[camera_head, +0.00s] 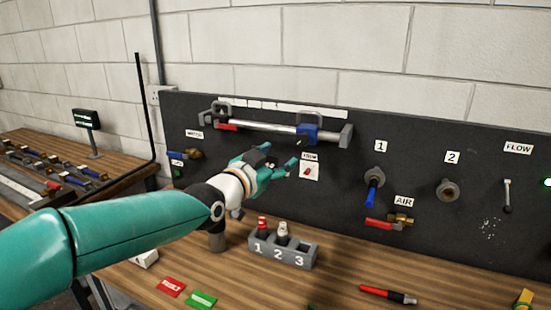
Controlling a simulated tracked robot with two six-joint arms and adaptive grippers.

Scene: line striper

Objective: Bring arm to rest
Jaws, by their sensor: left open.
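My left arm comes in from the left and reaches over the wooden bench (330,287) toward the dark panel (415,255). My left gripper (297,165) is open, and I see nothing between its fingers. It is in front of the panel, just left of a small white label with a red mark (309,171) and below the long metal bar (270,127). Whether its fingertips touch the panel cannot be told. My right gripper is not in view.
A grey holder (281,254) numbered 1, 2, 3 stands below my gripper, with nozzles in slots 1 and 2. A red card (171,286), a green card (201,300) and a red pen-like tool (388,294) lie on the bench. Valves with blue (371,194) and red (380,224) handles stick out rightward.

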